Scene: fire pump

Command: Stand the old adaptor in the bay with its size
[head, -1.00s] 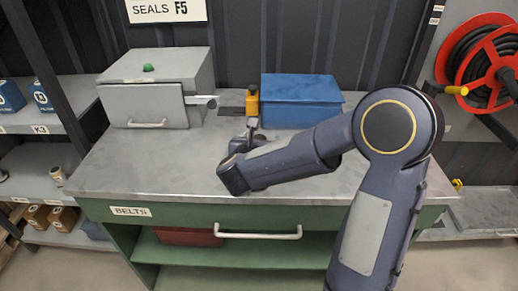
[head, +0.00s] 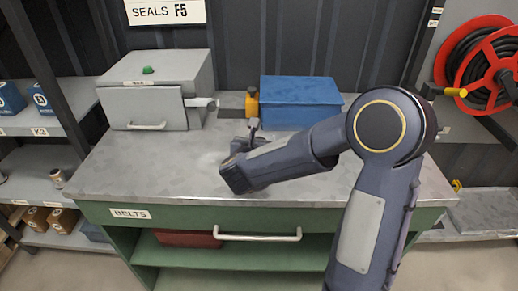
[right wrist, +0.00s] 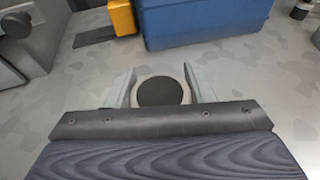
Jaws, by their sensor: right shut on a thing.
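My right gripper (right wrist: 163,88) is shut on a round piece (right wrist: 160,92) with a pale rim and a dark centre, seen end-on between the two fingers in the right wrist view. This may be the old adaptor; its size and any marking cannot be read. In the head view my right gripper (head: 243,144) is over the bench top, in front of the orange-yellow device, and its own wrist mostly hides the held piece. I cannot tell whether the piece touches the bench. My left gripper is not in view. No bay can be made out with certainty.
A grey cabinet (head: 160,112) with a pale cylinder (head: 204,103) on its right side stands left on the bench (head: 130,170). An orange-yellow device (head: 252,104) and a blue box (head: 300,100) stand behind my gripper. The bench's front left is clear. Shelves flank both sides.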

